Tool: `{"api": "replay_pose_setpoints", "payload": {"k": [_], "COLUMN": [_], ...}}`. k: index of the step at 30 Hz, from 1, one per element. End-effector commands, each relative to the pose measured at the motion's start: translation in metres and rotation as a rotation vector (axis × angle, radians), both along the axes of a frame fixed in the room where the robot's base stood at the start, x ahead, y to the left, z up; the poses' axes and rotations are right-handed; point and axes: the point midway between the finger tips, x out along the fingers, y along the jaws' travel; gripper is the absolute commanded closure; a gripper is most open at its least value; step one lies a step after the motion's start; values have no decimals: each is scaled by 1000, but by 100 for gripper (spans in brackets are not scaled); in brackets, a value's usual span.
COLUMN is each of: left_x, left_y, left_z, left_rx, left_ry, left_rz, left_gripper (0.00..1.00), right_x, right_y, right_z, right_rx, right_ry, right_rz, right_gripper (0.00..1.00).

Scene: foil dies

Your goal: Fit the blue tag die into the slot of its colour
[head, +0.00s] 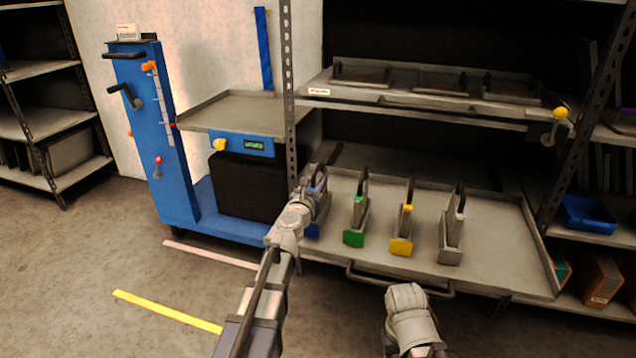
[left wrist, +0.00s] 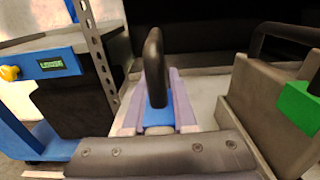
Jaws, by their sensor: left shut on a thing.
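The blue tag die (left wrist: 157,113) shows in the left wrist view with its dark upright handle (left wrist: 155,65) and a blue patch between pale lavender sides. My left gripper (head: 318,192) is shut on it at the left end of the lower pull-out tray (head: 495,225). In the head view my gripper and arm hide most of the die. I cannot tell whether the die touches the tray. My right gripper (head: 408,296) hangs low in front of the tray, away from the dies; its jaws cannot be made out. I cannot pick out the blue slot.
A green-tagged die (head: 356,222), a yellow-tagged die (head: 404,228) and a grey-tagged die (head: 452,232) stand to the right on the tray. The green one is close beside my left gripper. A shelf (head: 420,108) lies above. A blue cart (head: 170,150) and a rack post (head: 289,110) stand left.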

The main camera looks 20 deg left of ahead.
Motion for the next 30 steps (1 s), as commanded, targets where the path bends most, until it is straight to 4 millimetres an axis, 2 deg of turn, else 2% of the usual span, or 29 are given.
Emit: {"api": "replay_pose_setpoints", "payload": {"k": [4, 5, 12, 24, 30], "left_x": [0, 0, 0, -1, -26], "left_y": [0, 0, 0, 0, 1], "left_z": [-3, -3, -2, 2, 0], "left_rx": [-1, 0, 0, 0, 0], "left_ry": [0, 0, 0, 0, 0], "left_rz": [0, 0, 0, 0, 1], "left_gripper": [100, 73, 46, 45, 45], "right_x": [0, 0, 0, 0, 0], "right_y": [0, 0, 0, 0, 0], "right_z": [-3, -3, -2, 2, 0], "right_rx": [0, 0, 0, 0, 0], "right_ry": [0, 0, 0, 0, 0], "right_rz": [-1, -1, -1, 0, 0], "right_gripper": [50, 50, 50, 50, 50]}}
